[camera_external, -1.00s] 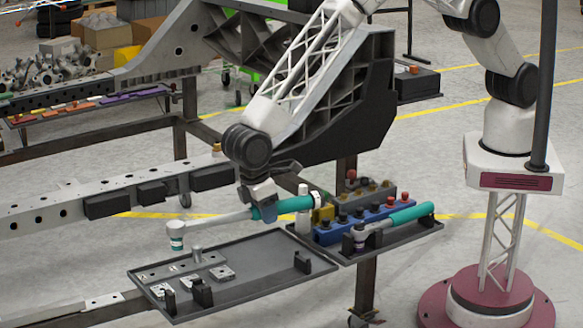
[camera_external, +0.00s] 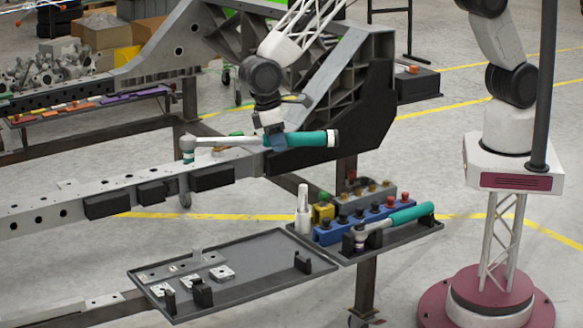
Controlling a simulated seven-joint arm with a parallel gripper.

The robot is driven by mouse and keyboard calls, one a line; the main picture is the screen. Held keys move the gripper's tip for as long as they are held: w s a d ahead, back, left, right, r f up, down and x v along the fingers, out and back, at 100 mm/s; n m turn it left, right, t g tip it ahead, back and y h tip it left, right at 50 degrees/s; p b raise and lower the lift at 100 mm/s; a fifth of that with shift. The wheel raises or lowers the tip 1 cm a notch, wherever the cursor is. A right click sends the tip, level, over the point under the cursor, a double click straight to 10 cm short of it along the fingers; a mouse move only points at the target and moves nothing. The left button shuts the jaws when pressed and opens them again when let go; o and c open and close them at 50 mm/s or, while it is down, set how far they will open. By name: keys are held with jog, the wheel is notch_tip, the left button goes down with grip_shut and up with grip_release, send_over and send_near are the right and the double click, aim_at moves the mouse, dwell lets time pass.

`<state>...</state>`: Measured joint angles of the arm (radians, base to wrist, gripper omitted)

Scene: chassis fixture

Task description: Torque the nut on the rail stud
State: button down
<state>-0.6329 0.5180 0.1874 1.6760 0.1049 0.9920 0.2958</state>
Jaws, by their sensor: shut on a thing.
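My gripper (camera_external: 274,140) is shut on the teal handle of a torque wrench (camera_external: 310,139). The wrench lies roughly level, its silver shaft reaching left. Its head with a white and teal socket (camera_external: 187,150) is just above or at the top of the grey chassis rail (camera_external: 120,196). The stud and nut are not clearly seen; the socket may hide them, and I cannot tell whether it touches the rail. A small brownish fitting (camera_external: 218,150) shows behind the wrench shaft.
A second teal-handled wrench (camera_external: 408,214) rests in the tool tray beside a blue socket rack (camera_external: 365,222). A dark tray (camera_external: 255,262) with small metal plates stands in front. The large black bracket (camera_external: 350,135) of the chassis rises close to the wrench handle.

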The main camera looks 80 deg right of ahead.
jog(key=s+d+r+m, duration=0.3)
jog(key=d+r, duration=0.3)
jog(key=d, duration=0.6)
jog(key=shift+s+r+y, duration=0.15)
jog(key=shift+r+y, duration=0.1)
jog(key=shift+y, duration=0.15)
jog(key=shift+f, duration=0.25)
jog(key=w+x, duration=0.1)
jog(key=x, duration=0.5)
jog(key=shift+w, duration=0.25)
dwell(0.5)
jog(key=shift+w+x, duration=0.15)
jog(key=shift+x, duration=0.45)
jog(key=shift+w+x, duration=0.15)
jog(key=shift+x, duration=0.45)
dwell(0.8)
jog(key=shift+w+a+m, duration=0.15)
jog(key=shift+a+m, duration=0.65)
jog(key=shift+a, duration=0.9)
dwell(1.1)
